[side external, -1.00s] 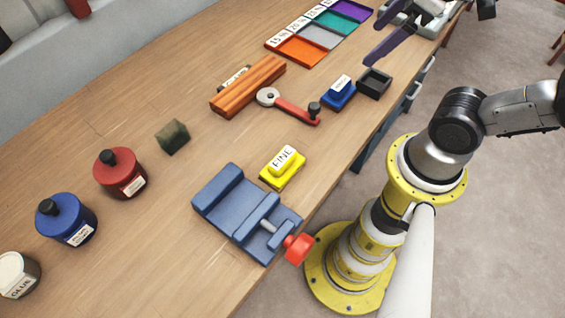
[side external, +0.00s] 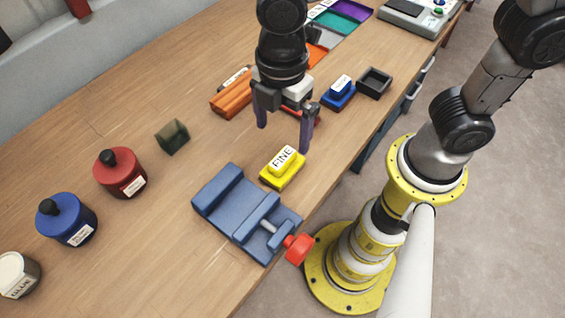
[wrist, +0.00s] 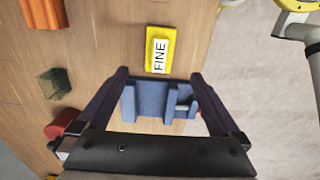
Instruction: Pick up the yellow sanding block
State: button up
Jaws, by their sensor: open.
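The yellow sanding block (side external: 282,172) lies on the wooden bench just behind the blue vise, with a white label reading FINE on top. In the wrist view the yellow block (wrist: 160,50) lies beyond my fingertips, roughly centred between them. My gripper (side external: 284,137) is open and empty, hanging above the bench over and slightly behind the block. Its two dark purple fingers are spread apart and do not touch the block. In the wrist view my gripper (wrist: 160,76) has its fingers on both sides of the picture.
The blue vise (side external: 224,197) with a red knob stands next to the block. A blue block (side external: 338,97) and a black open box (side external: 374,84) are behind. Red (side external: 119,176) and blue (side external: 67,219) jars stand left.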

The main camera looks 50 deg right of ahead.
aim_at(282, 157)
jog(key=f, duration=1)
jog(key=shift+d+f, duration=0.2)
jog(key=c, duration=1.5)
jog(key=shift+r, duration=0.15)
jog(key=shift+w+r, duration=0.1)
jog(key=shift+r, duration=0.45)
jog(key=s+d+r, duration=0.3)
jog(key=r, duration=0.1)
jog(key=s+d+r, duration=0.2)
jog(key=s+r, duration=0.1)
jog(key=s, duration=0.1)
jog(key=s+d+r, duration=0.3)
jog(key=s+r, duration=0.1)
jog(key=shift+s+d+r, duration=0.1)
jog(key=shift+d+r, duration=0.2)
jog(key=shift+r, duration=0.05)
